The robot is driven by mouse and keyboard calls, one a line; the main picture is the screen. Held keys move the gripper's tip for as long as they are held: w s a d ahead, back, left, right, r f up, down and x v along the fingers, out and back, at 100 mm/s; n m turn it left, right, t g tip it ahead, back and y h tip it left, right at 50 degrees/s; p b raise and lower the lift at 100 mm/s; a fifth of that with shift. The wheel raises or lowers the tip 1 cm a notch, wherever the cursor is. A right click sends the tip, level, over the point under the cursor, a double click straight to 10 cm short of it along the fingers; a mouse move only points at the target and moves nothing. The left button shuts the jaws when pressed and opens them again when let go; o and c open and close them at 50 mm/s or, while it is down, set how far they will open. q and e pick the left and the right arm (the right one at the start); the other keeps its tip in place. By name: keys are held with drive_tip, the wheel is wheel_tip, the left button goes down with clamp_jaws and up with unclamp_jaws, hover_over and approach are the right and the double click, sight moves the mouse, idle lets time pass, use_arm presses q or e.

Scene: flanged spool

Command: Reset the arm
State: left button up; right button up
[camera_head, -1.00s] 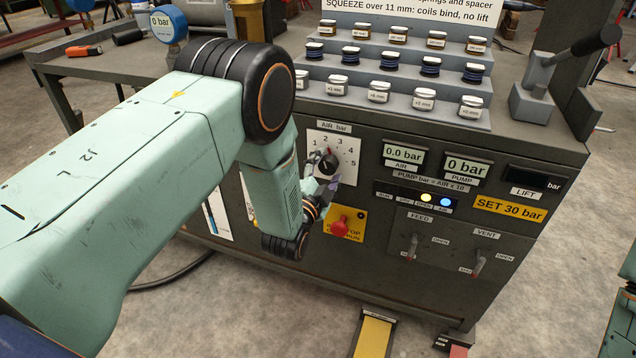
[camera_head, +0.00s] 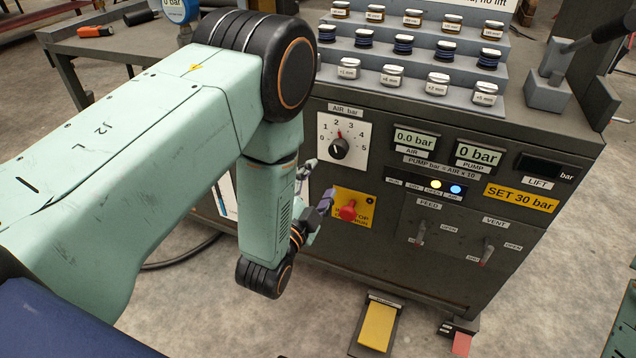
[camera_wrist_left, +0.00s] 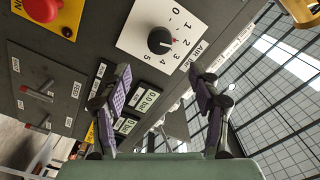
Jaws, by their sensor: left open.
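My left gripper (camera_head: 318,182) is in front of the panel, below and left of the black air knob (camera_head: 339,148). The knob sits on a white dial plate marked 0 to 5, its red mark between 2 and 3. In the left wrist view my left gripper (camera_wrist_left: 160,85) is open, with two purple-padded fingers apart and nothing between them. The knob also shows there (camera_wrist_left: 160,41), beyond the fingertips and apart from them. My right gripper is not in view.
A red stop button (camera_head: 348,211) on a yellow plate is close to my left gripper. The feed lever (camera_head: 419,234) and vent lever (camera_head: 487,255) are to the right. A yellow pedal (camera_head: 378,326) is on the floor. Stepped shelves (camera_head: 420,75) hold jars and coils.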

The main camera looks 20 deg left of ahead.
use_arm(q)
drive_tip(key=s+a+f+n+g, duration=0.2)
drive_tip(key=s+f+n+g, duration=0.5)
drive_tip(key=s+f+g, duration=0.5)
drive_tip(key=s+f+n+g+p, duration=0.1)
drive_tip(key=s+n+g, duration=0.1)
drive_tip(key=s, duration=1)
drive_tip(key=s+a+f+n+g+p, duration=0.1)
drive_tip(key=s+f+n+g, duration=0.1)
drive_tip(key=s, duration=0.9)
drive_tip(key=shift+s+a+f+n+g+y, duration=0.2)
drive_tip(key=shift+s+n+g+y, duration=0.15)
drive_tip(key=shift+n+g, duration=0.45)
